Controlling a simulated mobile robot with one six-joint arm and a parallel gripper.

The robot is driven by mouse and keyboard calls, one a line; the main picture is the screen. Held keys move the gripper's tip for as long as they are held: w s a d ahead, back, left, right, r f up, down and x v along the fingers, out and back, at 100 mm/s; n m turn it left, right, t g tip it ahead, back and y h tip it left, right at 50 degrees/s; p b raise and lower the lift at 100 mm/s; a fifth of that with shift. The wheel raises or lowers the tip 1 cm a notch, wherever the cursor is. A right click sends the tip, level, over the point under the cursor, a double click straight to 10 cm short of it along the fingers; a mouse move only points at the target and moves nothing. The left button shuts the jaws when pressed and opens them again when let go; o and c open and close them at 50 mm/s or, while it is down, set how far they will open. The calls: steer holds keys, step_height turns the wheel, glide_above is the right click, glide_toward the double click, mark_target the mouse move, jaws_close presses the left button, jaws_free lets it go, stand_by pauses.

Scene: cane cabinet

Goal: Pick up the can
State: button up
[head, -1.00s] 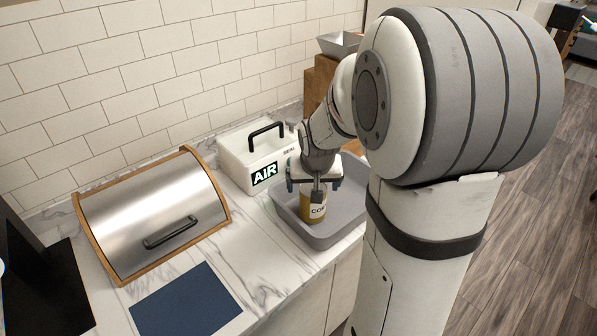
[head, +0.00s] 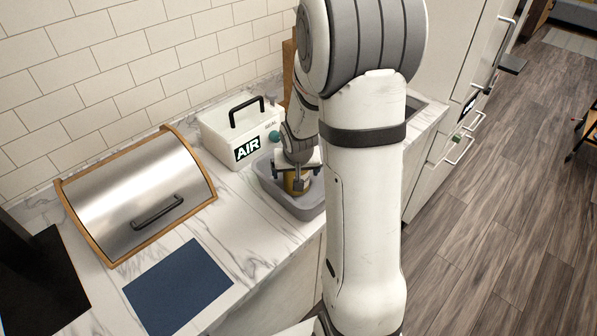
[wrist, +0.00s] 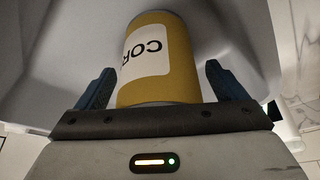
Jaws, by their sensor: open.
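The can (wrist: 158,88) is yellow with a white label whose visible letters read "COR". In the wrist view it stands between the two blue fingers of my gripper (wrist: 161,84), with a gap on each side. My gripper is open and not closed on the can. In the head view the can (head: 290,187) stands inside a grey tub (head: 304,213), mostly hidden by my gripper (head: 297,177), which is low over it.
A white box marked AIR (head: 222,138) with a black handle is beside the tub. A steel bread box (head: 140,190) with wooden ends and a blue mat (head: 178,287) are to the left on the marble counter. Tub walls surround the can closely.

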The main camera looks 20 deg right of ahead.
steer(key=shift+c, duration=0.2)
steer(key=c, duration=1.3)
